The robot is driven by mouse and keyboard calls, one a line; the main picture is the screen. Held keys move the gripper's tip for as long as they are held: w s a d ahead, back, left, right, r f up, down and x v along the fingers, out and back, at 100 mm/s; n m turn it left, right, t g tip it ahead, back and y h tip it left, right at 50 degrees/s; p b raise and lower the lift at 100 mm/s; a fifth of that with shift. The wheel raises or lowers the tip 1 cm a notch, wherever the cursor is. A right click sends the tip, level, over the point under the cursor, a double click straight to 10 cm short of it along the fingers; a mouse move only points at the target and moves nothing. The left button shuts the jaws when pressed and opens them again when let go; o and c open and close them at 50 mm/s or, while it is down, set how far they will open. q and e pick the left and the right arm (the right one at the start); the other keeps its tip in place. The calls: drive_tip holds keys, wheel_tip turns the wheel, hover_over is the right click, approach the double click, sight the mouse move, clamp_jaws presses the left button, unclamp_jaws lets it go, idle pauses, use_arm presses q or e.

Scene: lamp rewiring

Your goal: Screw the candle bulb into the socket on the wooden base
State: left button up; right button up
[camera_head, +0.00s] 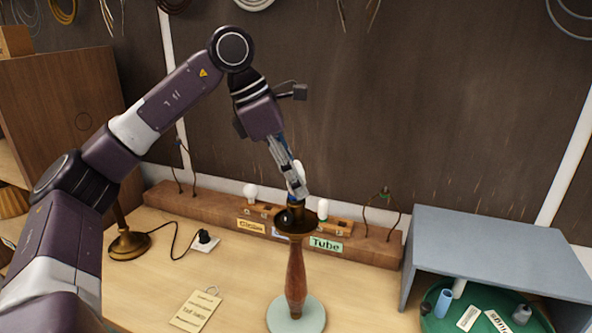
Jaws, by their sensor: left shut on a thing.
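My left gripper (298,188) comes down from above and is shut on a white candle bulb (296,173), partly hidden by the fingers. In the picture the bulb's lower end meets the top of a turned wooden stand (296,262) with a dark cup and pale round foot. I cannot tell whether the bulb touches a socket there. Behind it runs a long wooden base (375,244) with small sockets and labels reading Globe (250,225) and Tube (326,244). The stand hides part of its middle. My right gripper is out of view.
Two white bulbs stand on the long base, one left (250,193) and one right (323,208). A brass lamp foot (128,244), a black plug (204,237) and a tag (195,311) lie left. A grey open box (500,250) with a green tray (450,322) stands right.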

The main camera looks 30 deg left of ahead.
use_arm(q)
drive_tip(key=shift+m, duration=0.6)
drive_tip(key=shift+r+p, duration=0.15)
drive_tip(key=shift+p, duration=0.15)
drive_tip(key=m+g+p, duration=0.1)
drive_tip(key=m+p, duration=0.2)
drive_tip(key=m+g+h+p, duration=0.1)
drive_tip(key=m+g+p, duration=0.1)
drive_tip(key=m+p, duration=0.1)
drive_tip(key=shift+r+m, duration=0.15)
drive_tip(key=shift+m, duration=0.65)
drive_tip(key=shift+f+g, duration=0.3)
